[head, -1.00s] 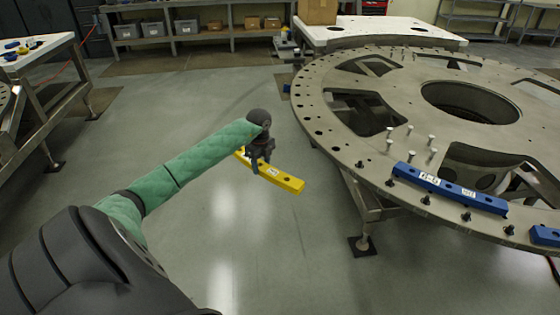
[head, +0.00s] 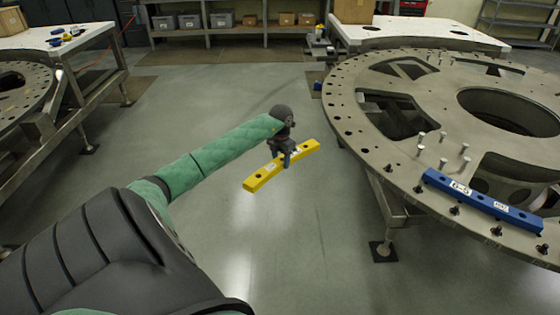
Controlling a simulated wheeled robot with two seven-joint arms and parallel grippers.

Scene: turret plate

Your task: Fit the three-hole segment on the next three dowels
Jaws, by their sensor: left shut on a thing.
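A yellow segment bar (head: 262,177) with holes in its top hangs above the open floor, left of the turret plate (head: 345,100). My left gripper (head: 287,160) is shut on it near its middle, which hides part of the bar. The bar slopes from lower left to upper right. Black dowels stand along the plate's near rim, such as one at the left (head: 389,168) and one lower down (head: 418,188). A blue segment (head: 480,201) with white labels lies on the rim, close beside several dowels. My right gripper is out of view.
Several pale upright pins (head: 443,163) stand on the plate, inward of the rim. The plate has large cut-outs and rests on a metal stand (head: 383,215). A table (head: 30,36) with small parts stands at far left. The floor between is clear.

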